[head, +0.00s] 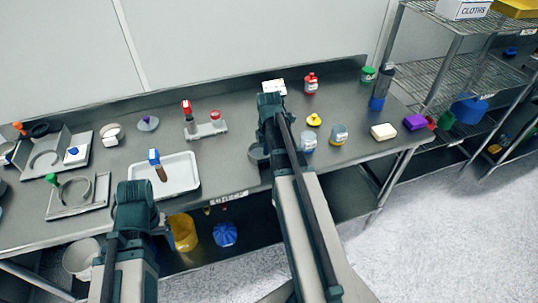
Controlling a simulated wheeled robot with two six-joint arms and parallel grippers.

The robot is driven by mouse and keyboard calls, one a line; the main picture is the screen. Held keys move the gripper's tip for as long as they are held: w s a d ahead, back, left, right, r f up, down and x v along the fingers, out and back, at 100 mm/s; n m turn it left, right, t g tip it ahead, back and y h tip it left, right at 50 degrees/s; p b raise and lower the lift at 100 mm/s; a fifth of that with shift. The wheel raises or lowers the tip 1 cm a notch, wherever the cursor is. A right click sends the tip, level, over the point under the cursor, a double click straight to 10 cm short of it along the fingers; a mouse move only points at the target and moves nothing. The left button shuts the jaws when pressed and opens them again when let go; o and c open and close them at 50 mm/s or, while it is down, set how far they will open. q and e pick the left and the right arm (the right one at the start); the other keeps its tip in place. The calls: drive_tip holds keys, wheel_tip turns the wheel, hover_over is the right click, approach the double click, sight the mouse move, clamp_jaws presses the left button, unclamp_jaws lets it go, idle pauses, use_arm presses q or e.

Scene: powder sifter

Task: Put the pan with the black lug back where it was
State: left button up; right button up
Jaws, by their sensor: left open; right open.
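A small round grey metal pan (257,153) stands near the table's front edge, partly hidden behind my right arm. I cannot make out a black lug on it. A metal stand with a ring (75,192) and a green knob sits at the left front. Behind it another metal stand (46,156) holds a curved part, with a black ring (39,130) at its back. My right gripper (270,98) is open over the back middle of the table, seen from behind. My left gripper (135,188) is open at the front edge, left of the white tray. Neither visibly holds anything.
The white tray (181,184) holds a blue-topped brush (154,157). A metal rack with red knobs (206,130) stands behind it. Jars (338,134), a red bottle (311,82) and a white block (383,132) are at the right. Wire shelves (455,75) stand beyond.

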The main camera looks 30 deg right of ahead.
wheel_tip(320, 180, up, 10)
drive_tip(key=p, duration=0.9)
drive_tip(key=shift+r, duration=0.15)
drive_tip(key=s+a+m, duration=0.4)
drive_tip(key=a, duration=0.6)
drive_tip(key=s+a+m, duration=0.4)
drive_tip(key=a, duration=0.6)
drive_tip(key=s+a+m+h, duration=0.1)
drive_tip(key=s+a+m, duration=0.3)
drive_tip(key=a, duration=0.7)
drive_tip(key=shift+a, duration=0.1)
